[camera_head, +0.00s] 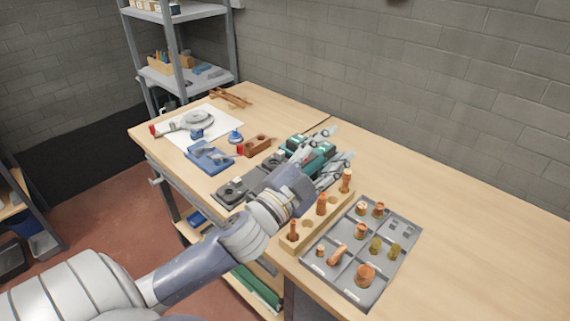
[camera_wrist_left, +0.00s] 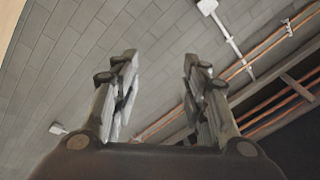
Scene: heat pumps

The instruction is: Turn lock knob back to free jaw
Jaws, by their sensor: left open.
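My left gripper (camera_head: 333,148) reaches over the workbench from the lower left, its fingers spread toward the back wall. In the left wrist view the gripper (camera_wrist_left: 162,90) is open with nothing between its fingers. A teal device (camera_head: 298,142) lies under and beside the fingers, largely covered by my gripper. I cannot make out a lock knob or jaw on it, nor whether the gripper touches it. The wrist view shows only wall, pipes and ceiling beyond the fingers. My right gripper is not in view.
A grey tray (camera_head: 352,246) of copper fittings and a wooden block (camera_head: 310,238) holding fittings stand right of my arm. A blue tool (camera_head: 208,156), a wooden block (camera_head: 258,146) and a white sheet (camera_head: 222,128) lie to the left. The bench's right part is clear.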

